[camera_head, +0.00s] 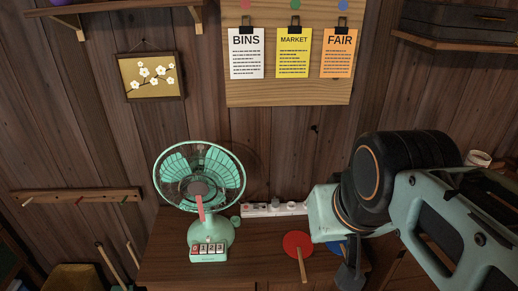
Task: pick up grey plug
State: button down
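A white power strip (258,211) lies along the back of the wooden desk, against the wall. Small plug-like shapes sit on it; a greyish one (275,203) is near its middle, but it is too small for me to be sure that it is the grey plug. My arm reaches in from the right, its pale green wrist close to the strip's right end. A dark grey part, likely my gripper (349,274), hangs below the wrist over the desk's right side. Its fingers cannot be made out, and nothing is visibly held.
A mint-green fan (209,228) with number buttons stands left of the strip. A red round paddle (297,245) lies in front of the strip, and a blue one (336,248) is partly hidden by my arm. A white cup-like object (477,158) shows behind my arm.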

aim_at(274, 202)
jog(key=i+l+u, duration=0.2)
jog(key=u, duration=0.2)
jog(key=i+l+u, duration=0.15)
jog(key=u, duration=0.2)
jog(key=i+l+u, duration=0.1)
jog(key=l+u, duration=0.3)
jog(key=k+u, duration=0.3)
jog(key=u, duration=0.2)
jog(key=i+l+z, duration=0.15)
jog(key=i+z, duration=0.25)
jog(key=k, duration=0.1)
